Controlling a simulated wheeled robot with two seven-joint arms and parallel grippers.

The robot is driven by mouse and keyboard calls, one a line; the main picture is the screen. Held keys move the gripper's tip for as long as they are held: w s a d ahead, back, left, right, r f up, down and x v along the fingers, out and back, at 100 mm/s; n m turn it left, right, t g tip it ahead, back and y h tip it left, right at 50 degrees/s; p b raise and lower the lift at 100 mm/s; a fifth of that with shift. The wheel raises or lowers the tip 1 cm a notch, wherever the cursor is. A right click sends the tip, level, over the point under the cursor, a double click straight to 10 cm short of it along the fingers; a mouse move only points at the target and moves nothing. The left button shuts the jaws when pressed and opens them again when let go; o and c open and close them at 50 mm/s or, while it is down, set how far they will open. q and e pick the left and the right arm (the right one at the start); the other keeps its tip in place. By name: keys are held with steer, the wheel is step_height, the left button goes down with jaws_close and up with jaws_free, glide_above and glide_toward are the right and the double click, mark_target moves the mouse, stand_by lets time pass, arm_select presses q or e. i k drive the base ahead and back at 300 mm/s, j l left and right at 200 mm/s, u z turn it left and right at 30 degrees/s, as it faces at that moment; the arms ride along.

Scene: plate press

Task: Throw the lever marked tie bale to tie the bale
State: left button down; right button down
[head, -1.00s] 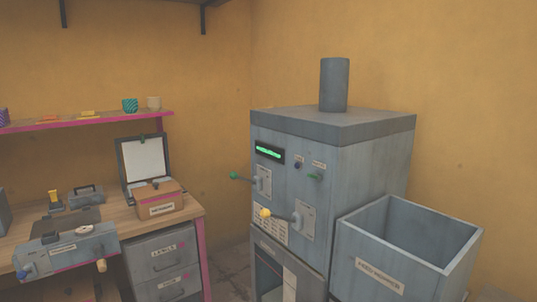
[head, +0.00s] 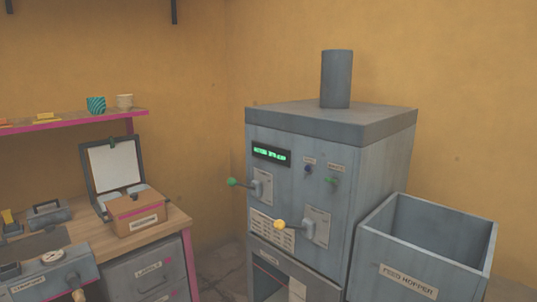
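The grey press cabinet (head: 330,190) stands ahead, right of centre, in the head view. A lever with a green knob (head: 232,182) sits on its upper left front and sticks out to the left. A lever with a yellow knob (head: 280,224) sits lower and to the right and also points left. Each has a label plate beside it, but I cannot read which one is marked tie bale. A green-lit display (head: 271,154) is above the levers; its text is too small to read surely. Neither of my grippers is in view.
An open feed hopper (head: 410,265) stands right of the press. A wooden workbench (head: 172,221) with a box (head: 138,212), a clipboard and a gauge device (head: 55,270) is on the left. A pink-edged shelf (head: 75,122) hangs above. A gap of floor shows between bench and press.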

mark_target(232, 182)
steer(key=i+j, duration=0.1)
steer(key=j, duration=0.35)
steer(key=i+j, duration=0.15)
steer(key=j, duration=0.25)
steer(key=i+j+u, duration=0.1)
steer(key=j, duration=0.35)
steer(key=i+j, duration=0.15)
steer(key=j, duration=0.25)
steer(key=i+j, duration=0.15)
steer(key=j, duration=0.25)
steer(key=i+j, duration=0.15)
steer(key=j, duration=0.25)
steer(key=k+j+u, duration=0.05)
